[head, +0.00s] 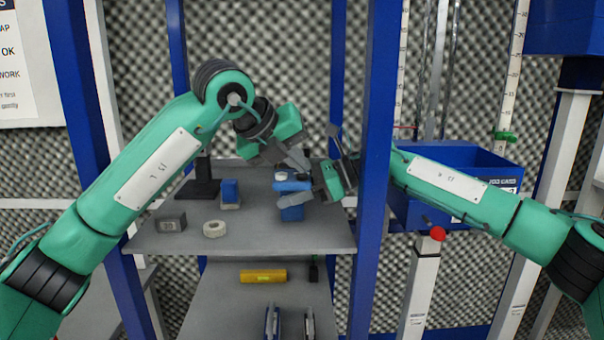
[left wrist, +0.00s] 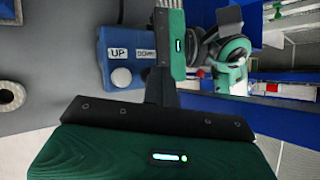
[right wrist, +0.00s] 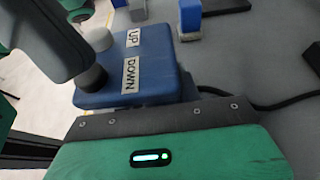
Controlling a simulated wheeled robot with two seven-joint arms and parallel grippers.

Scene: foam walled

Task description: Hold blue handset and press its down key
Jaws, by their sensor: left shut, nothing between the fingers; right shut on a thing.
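The blue handset (head: 291,205) is held above the grey shelf at its right part. It has a white key beside the UP label (right wrist: 135,38) and a dark key (right wrist: 92,78) beside the DOWN label (right wrist: 130,74). My right gripper (head: 308,192) is shut on the handset from the right. My left gripper (head: 305,168) is shut and empty above the handset. In the right wrist view its grey fingertip is right by the dark key; I cannot tell whether they touch. In the left wrist view the white key (left wrist: 121,77) shows, and my finger hides the dark key.
The grey shelf (head: 255,238) also carries a blue block on a pale base (head: 230,192), a white ring (head: 214,229), a dark box (head: 171,221) and a black stand (head: 199,188). A blue post (head: 374,120) stands close to my right arm. A blue bin (head: 480,165) is at right.

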